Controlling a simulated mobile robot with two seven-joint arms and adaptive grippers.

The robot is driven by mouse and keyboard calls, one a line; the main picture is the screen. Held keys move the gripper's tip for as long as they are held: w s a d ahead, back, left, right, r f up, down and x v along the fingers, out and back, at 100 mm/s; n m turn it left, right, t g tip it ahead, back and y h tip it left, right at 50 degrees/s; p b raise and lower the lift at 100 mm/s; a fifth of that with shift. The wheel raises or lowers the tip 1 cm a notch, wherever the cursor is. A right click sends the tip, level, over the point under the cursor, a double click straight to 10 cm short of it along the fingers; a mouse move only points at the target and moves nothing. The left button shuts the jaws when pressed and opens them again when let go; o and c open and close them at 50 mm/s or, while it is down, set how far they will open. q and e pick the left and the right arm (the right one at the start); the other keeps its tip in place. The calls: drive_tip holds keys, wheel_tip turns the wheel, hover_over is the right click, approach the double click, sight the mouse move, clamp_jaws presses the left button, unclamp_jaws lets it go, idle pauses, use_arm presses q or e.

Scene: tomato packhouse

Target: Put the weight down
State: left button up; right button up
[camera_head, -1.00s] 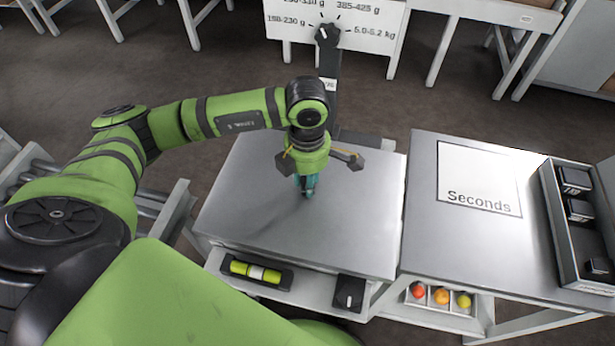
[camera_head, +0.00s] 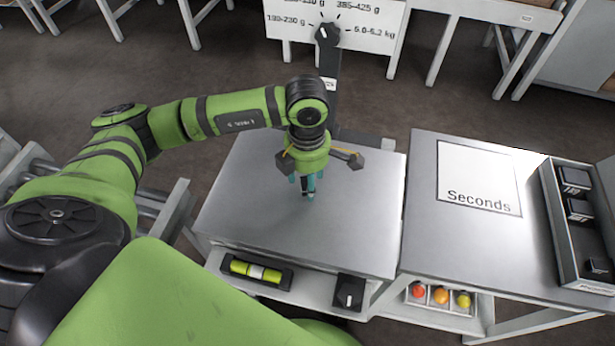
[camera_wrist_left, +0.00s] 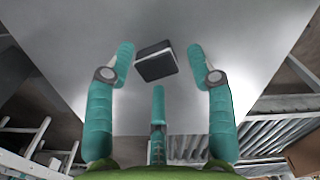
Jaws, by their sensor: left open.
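The weight (camera_wrist_left: 155,62), a small dark block with a grey band along one edge, shows between and beyond my left fingertips in the left wrist view. It appears to rest on the bare steel plate of the scale (camera_head: 245,205). My left gripper (camera_head: 307,190) is over the middle of that plate, its teal fingers spread. In the left wrist view the left gripper (camera_wrist_left: 160,65) is open, with a visible gap between the fingers and the weight. My right gripper is out of view.
A steel table with a "Seconds" sheet (camera_head: 480,180) stands to the right. A tray (camera_head: 562,240) with several dark weights lies at its far right. A dial sign (camera_head: 285,22) stands behind the scale. A green level vial (camera_head: 255,272) and a black knob (camera_head: 349,291) are at the scale's front.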

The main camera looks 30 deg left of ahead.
use_arm(q)
wheel_tip(320, 180, up, 12)
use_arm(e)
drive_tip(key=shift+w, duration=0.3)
use_arm(q)
drive_tip(key=shift+f, duration=0.15)
